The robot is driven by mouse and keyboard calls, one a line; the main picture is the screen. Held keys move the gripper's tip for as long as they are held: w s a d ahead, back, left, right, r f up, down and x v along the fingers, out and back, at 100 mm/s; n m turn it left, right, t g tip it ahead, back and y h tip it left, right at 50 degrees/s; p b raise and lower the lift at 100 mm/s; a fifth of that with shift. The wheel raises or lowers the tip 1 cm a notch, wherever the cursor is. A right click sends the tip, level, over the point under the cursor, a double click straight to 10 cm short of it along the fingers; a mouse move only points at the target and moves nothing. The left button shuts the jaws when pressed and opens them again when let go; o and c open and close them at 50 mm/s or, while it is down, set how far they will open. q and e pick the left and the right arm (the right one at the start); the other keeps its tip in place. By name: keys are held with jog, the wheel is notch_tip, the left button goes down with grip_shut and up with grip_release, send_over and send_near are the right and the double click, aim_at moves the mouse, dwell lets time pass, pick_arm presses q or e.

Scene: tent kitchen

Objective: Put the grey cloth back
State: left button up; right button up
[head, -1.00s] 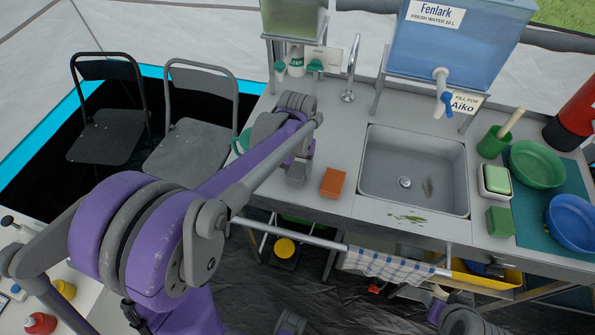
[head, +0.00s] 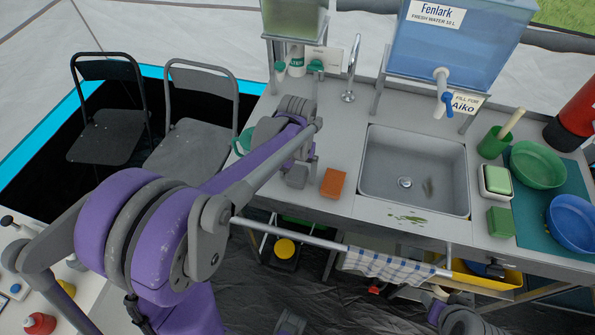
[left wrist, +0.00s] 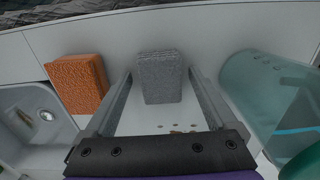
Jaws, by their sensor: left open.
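The grey cloth (left wrist: 158,77) is a small folded block on the worktop, beside an orange sponge. It shows between the two fingers of my left gripper (left wrist: 160,75) in the left wrist view. The fingers are apart, with a gap on each side of the cloth. In the head view the cloth (head: 297,176) lies left of the orange sponge (head: 333,183), with my left gripper (head: 306,160) over it and partly hiding it. My right gripper is not in view; only parts of my right arm seem to show at the bottom right.
A translucent teal container (left wrist: 265,95) stands close to the right finger in the wrist view. The sink (head: 412,165) is right of the sponge. A rail (head: 295,233) along the counter front carries a blue-checked towel (head: 385,266). Green and blue bowls stand at the far right.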

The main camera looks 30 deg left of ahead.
aim_at(298, 172)
pick_arm(q)
notch_tip(298, 172, up, 12)
jog(key=f, duration=0.1)
jog(key=s+d+f+m+t, duration=0.1)
jog(key=s+d+f+t, duration=0.1)
jog(key=s, duration=0.6)
jog(key=s+d+f+m+t, duration=0.1)
jog(key=s+d+f+t, duration=0.2)
jog(key=s, duration=0.4)
notch_tip(298, 172, down, 2)
jog(key=shift+s+d+m+p, duration=0.3)
jog(key=shift+s+d+p, duration=0.15)
jog(key=shift+d, duration=0.45)
jog(key=shift+w, duration=0.15)
